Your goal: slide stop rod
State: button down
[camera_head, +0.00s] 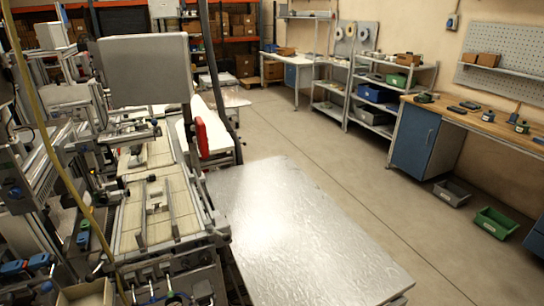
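I see no part that I can firmly name as the stop rod. A machine bed (184,187) with cream slats runs away from me at the left. Two thin metal bars lie lengthwise on it, a left bar (143,222) and a right bar (171,204), with small metal pieces between them. I cannot tell whether either bar is the stop rod. A grey panel (145,70) stands over the far part of the bed and hides what is behind it. My gripper is not in view.
A flat silver surface (300,235) lies right of the machine. A yellow hose (48,145) crosses the left side. Bare floor (345,175) lies toward the workbench (485,120). A grey bin (452,192) and a green bin (496,222) stand on the floor there. Tape reels (350,32) are at the back.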

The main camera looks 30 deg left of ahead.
aim_at(151, 178)
jog(key=i+l+z, duration=0.25)
jog(key=i+l, duration=0.15)
jog(key=i+l+z, duration=0.5)
jog(key=i, duration=0.45)
jog(key=i+l+z, duration=0.25)
jog(key=i, duration=0.2)
jog(key=i+j+u, duration=0.25)
jog(key=u, duration=0.2)
jog(key=i+j+u, duration=0.1)
jog(key=i+u, duration=1.05)
jog(key=u, duration=0.15)
jog(key=i+l+u, duration=0.3)
jog(key=u, duration=0.15)
jog(key=i+j+u, duration=0.25)
jog(key=i, duration=0.75)
jog(key=i+l+u, duration=0.25)
jog(key=i, duration=0.75)
jog(key=i+j+u, duration=0.1)
jog(key=i+u, duration=0.25)
jog(key=i, duration=0.15)
jog(key=i+u, duration=0.35)
jog(key=i+l+u, duration=0.35)
jog(key=i, duration=0.25)
jog(key=i+l+u, duration=0.3)
jog(key=i, duration=0.15)
jog(key=i+j+u, duration=0.2)
jog(key=u, duration=0.2)
jog(key=i+j+u, duration=0.1)
jog(key=i+u, duration=0.9)
jog(key=u, duration=0.15)
